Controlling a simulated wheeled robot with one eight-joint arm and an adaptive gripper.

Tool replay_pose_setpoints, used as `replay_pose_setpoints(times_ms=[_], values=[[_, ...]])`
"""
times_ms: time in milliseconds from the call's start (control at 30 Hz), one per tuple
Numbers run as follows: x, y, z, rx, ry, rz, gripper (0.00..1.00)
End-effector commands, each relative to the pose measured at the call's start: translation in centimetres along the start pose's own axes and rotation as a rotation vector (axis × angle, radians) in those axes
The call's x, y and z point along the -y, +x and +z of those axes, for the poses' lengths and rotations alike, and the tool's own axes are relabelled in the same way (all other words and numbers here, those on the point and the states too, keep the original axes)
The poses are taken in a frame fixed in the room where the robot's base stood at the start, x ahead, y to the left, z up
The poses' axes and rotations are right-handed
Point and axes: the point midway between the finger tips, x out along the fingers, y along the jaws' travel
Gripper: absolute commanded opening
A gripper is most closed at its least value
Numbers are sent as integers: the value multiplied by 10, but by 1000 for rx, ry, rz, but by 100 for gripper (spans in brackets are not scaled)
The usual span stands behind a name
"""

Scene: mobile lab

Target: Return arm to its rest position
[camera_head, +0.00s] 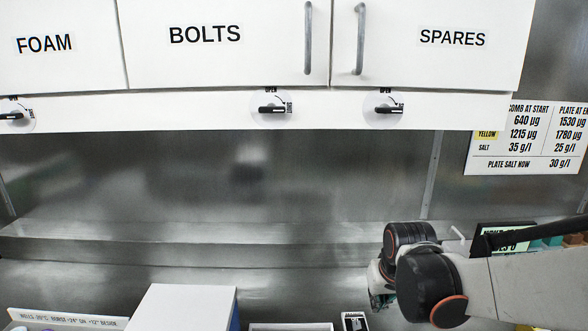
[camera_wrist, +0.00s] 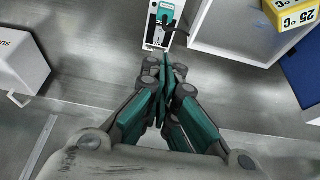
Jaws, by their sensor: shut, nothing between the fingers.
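My gripper (camera_wrist: 166,88) shows in the wrist view with its teal-padded fingers closed together and nothing between them. It hangs over a bare metal surface. In the head view my arm reaches in from the right edge to the lower right, and the fingers are hidden from there.
White cabinets marked FOAM (camera_head: 44,44), BOLTS (camera_head: 205,36) and SPARES (camera_head: 452,38) hang above. A white box (camera_head: 183,308) stands at the lower left. A small panel with a teal switch (camera_wrist: 165,14) and a white open-topped bin (camera_wrist: 236,30) lie near my fingertips.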

Motion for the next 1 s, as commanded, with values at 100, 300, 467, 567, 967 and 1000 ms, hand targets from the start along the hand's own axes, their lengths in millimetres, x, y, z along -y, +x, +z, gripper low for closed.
replay_pose_setpoints(times_ms=[100,300,467,567,967,1000], values=[[0,-31,16,-31,0,0,0],[-1,-72,44,-83,0,0,0],[-1,-98,70,-126,0,0,0],[-1,-111,88,-152,0,0,0],[-1,-133,137,-227,0,0,0],[-1,-134,139,-229,0,0,0]])
